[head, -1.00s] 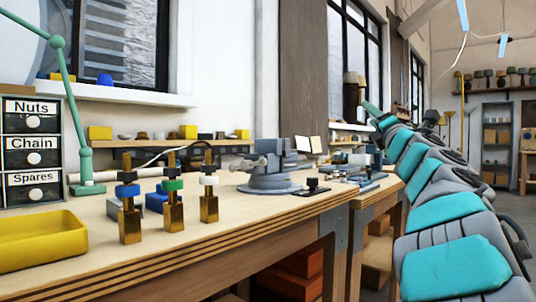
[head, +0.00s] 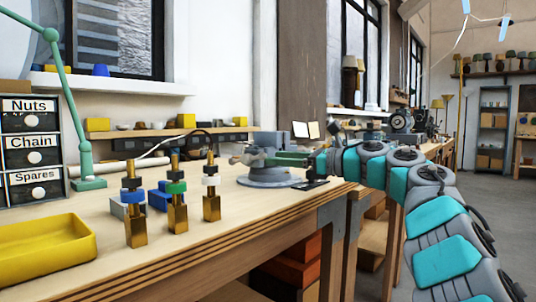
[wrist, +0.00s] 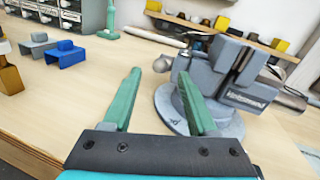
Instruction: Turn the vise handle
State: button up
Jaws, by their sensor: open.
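The grey vise (head: 262,175) stands on its round base on the bench, right of the brass posts. In the wrist view the vise (wrist: 235,70) fills the upper right, with its round base behind my right finger. A small pale bar (head: 240,159) sticks out at the vise's left side; I cannot tell whether it is the handle. In the head view my gripper (head: 290,158) overlaps the vise's right side. I cannot tell whether it touches.
Several brass posts (head: 178,212) with coloured collars stand left of the vise. A yellow tray (head: 45,250) lies at the front left. Blue block (head: 158,197), green lamp base (head: 88,184) and labelled drawers (head: 32,150) are further back. Bare wood (wrist: 75,110) lies left of my fingers.

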aim_at(247, 159)
jog(key=shift+p+x, duration=0.5)
jog(key=shift+x, duration=1.4)
grip_shut()
